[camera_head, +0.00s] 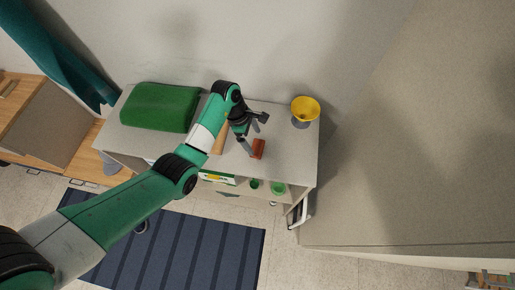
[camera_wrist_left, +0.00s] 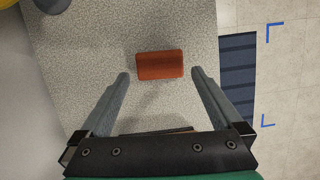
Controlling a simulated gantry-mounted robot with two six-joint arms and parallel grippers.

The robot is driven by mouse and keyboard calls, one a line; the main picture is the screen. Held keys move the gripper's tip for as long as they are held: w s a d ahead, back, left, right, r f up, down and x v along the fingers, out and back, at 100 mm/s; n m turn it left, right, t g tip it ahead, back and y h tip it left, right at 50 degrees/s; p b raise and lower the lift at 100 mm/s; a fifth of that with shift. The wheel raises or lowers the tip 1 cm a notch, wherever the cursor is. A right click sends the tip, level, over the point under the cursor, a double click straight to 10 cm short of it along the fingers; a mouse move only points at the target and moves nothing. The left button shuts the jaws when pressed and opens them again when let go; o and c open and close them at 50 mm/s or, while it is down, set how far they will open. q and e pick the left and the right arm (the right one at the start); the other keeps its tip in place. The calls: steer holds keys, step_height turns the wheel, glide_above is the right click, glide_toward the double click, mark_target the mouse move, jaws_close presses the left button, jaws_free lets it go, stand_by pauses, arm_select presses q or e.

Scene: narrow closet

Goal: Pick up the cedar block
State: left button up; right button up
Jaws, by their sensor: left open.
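The cedar block (camera_head: 258,148) is a small reddish-brown block on the speckled grey top of a low shelf unit (camera_head: 290,150), near its front edge. In the left wrist view the block (camera_wrist_left: 160,64) lies just beyond the fingertips, centred between them and not touched. My left gripper (camera_head: 253,130) is open and empty, just above the shelf top, beside the block; its two fingers also show in the left wrist view (camera_wrist_left: 160,73). My right gripper is not in view.
A green cushion-like object (camera_head: 160,107) lies on the left of the top. A yellow bowl-shaped thing (camera_head: 305,109) stands on a grey base at the back right. A tan piece (camera_head: 221,138) lies beside my gripper. Green cups (camera_head: 278,188) stand on the shelf below. A tall beige panel rises at right.

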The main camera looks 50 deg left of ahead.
mark_target(258, 147)
arm_select(q)
steer(key=b+x, duration=0.1)
steer(key=x, duration=0.4)
steer(key=shift+s+a+b, duration=0.1)
steer(key=shift+a+b, duration=0.05)
steer(key=shift+b, duration=0.25)
steer(key=c, duration=1)
steer(key=shift+r, duration=0.15)
steer(key=shift+r+p, duration=0.3)
steer(key=p+v, duration=0.1)
steer(key=v, duration=0.1)
steer(key=d+p+v, duration=0.1)
steer(key=v, duration=0.1)
steer(key=shift+s+d+r, duration=0.1)
steer(key=shift+r, duration=0.05)
steer(key=s+d+r+p, duration=0.1)
steer(key=s+r+p, duration=0.1)
steer(key=s+p, duration=0.1)
steer(key=s+d+r+p, duration=0.1)
steer(key=s+r+p, duration=0.2)
steer(key=s, duration=0.2)
steer(key=s+d+r+p, duration=0.1)
steer(key=s+r+p, duration=0.2)
steer(key=s, duration=0.1)
steer(key=shift+s, duration=0.4)
